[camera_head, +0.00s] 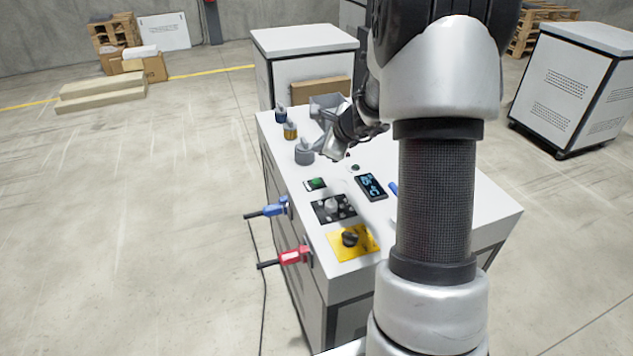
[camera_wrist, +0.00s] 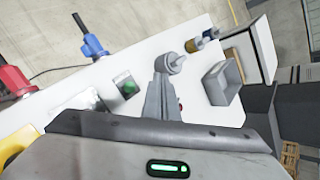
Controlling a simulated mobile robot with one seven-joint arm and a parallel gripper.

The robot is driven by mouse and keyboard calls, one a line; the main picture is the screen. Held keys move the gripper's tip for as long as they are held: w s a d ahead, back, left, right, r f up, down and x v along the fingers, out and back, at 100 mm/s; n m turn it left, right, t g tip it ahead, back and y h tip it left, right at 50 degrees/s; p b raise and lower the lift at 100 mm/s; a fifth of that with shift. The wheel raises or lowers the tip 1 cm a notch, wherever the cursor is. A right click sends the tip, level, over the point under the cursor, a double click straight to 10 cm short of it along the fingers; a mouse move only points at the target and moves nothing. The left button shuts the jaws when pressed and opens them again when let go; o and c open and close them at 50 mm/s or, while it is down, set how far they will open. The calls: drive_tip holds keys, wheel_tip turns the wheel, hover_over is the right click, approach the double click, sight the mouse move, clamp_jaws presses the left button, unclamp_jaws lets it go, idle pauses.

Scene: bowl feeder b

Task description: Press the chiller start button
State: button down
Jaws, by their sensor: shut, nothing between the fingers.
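A green push button (camera_head: 317,183) on a dark-edged plate lies on the left side of the white machine top (camera_head: 450,195). It also shows in the wrist view (camera_wrist: 127,87), left of my gripper. A small round button (camera_head: 355,167) sits above the dark display (camera_head: 371,185). I cannot read any label that tells which is the chiller start. My gripper (camera_head: 328,155) is shut and empty, over the rear part of the top, beyond the green button. In the wrist view my gripper (camera_wrist: 167,85) points up the picture and appears apart from the green button.
A grey knob (camera_head: 304,153) stands close left of my gripper, with a grey bin (camera_head: 326,106) behind. A black knob on a yellow plate (camera_head: 345,247) is at the front. Blue (camera_head: 268,211) and red (camera_head: 290,257) plugs stick out on the left. A white cabinet (camera_head: 300,42) stands behind.

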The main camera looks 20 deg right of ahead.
drive_tip(key=b, duration=0.6)
hover_over(319, 186)
wheel_tip(319, 186, down, 8)
drive_tip(key=shift+r, duration=0.15)
drive_tip(key=shift+f+b, duration=0.45)
drive_tip(key=shift+b, duration=0.2)
drive_tip(key=shift+f, duration=0.1)
idle(0.9)
drive_tip(key=shift+f+b, duration=0.35)
drive_tip(key=shift+b, duration=0.2)
drive_tip(key=shift+f+b, duration=0.45)
drive_tip(key=shift+b, duration=0.1)
idle(0.5)
idle(0.3)
drive_tip(key=shift+r+p, duration=0.65)
drive_tip(key=shift+r, duration=0.2)
drive_tip(key=shift+r+p, duration=2.05)
drive_tip(key=shift+r, duration=0.5)
